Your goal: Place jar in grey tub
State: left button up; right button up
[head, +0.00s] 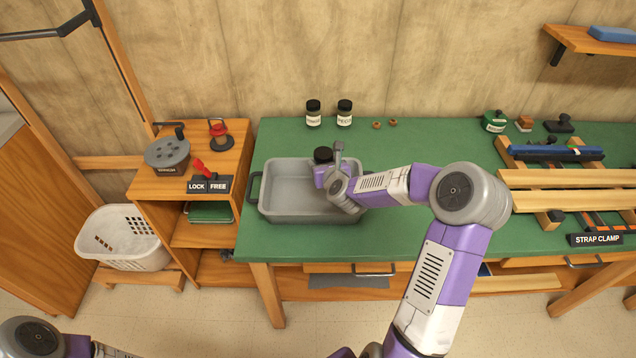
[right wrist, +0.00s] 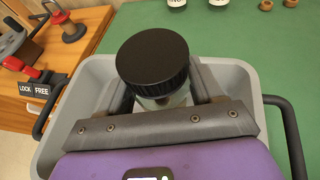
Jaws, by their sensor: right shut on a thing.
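The jar has a black lid (head: 323,154) and shows between the fingers of my right gripper (head: 325,168), which is shut on it. In the right wrist view the jar's wide ribbed lid (right wrist: 152,55) and part of its clear glass body are between the two grey fingers (right wrist: 160,100). The grey tub (head: 280,212) sits on the green bench top, with dark handles at its ends. The jar is over the tub's right half; I cannot tell its height above the floor of the tub. The tub's rim (right wrist: 75,95) surrounds the gripper in the wrist view. My left gripper is out of view.
Two dark-lidded jars (head: 313,113) (head: 344,113) stand behind the tub, beside two small brown pieces (head: 384,124). Wooden slats (head: 570,180) lie at right.

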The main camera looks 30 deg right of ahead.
notch_tip(320, 180, down, 5)
jog(key=shift+a+f+b, duration=0.1)
jog(key=shift+b, duration=0.55)
jog(key=shift+f, duration=0.3)
jog(key=shift+r, duration=0.1)
jog(key=o, duration=1.2)
jog(key=shift+f, duration=0.2)
